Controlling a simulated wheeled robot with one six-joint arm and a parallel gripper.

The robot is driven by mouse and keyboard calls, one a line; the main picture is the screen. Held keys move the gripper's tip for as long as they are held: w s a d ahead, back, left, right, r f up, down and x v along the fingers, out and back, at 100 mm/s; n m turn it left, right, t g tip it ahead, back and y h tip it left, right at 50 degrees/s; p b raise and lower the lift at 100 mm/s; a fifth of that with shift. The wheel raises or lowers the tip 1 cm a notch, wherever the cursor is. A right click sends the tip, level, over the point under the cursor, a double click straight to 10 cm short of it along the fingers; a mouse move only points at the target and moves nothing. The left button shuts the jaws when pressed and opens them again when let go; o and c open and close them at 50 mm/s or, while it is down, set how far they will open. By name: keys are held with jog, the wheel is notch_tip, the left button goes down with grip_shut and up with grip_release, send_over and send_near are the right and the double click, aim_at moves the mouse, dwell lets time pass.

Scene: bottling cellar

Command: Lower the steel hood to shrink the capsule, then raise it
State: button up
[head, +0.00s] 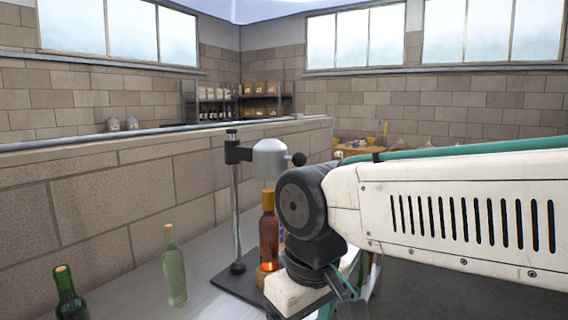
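My gripper (346,292) is low at the right of the bottle, partly hidden by my wrist and cut by the bottom edge. I cannot see its opening.
A pale clear bottle (174,268) and a dark green bottle (70,296) stand on the grey bench (205,262), left of the stand's dark base (240,291). A block wall (120,205) runs behind. Shelves (240,101) with bottles and boxes are far back.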

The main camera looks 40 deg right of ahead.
jog(key=shift+d, duration=0.1)
jog(key=c, duration=0.5)
jog(key=shift+o, duration=0.2)
jog(key=m+t+y, duration=0.9)
jog(key=m+t, duration=0.5)
jog(key=m, duration=1.3)
send_near(299, 159)
jog(key=w, duration=0.3)
jog(key=shift+m, duration=0.3)
jog(key=x, duration=0.8)
jog(key=shift+d+f, duration=0.15)
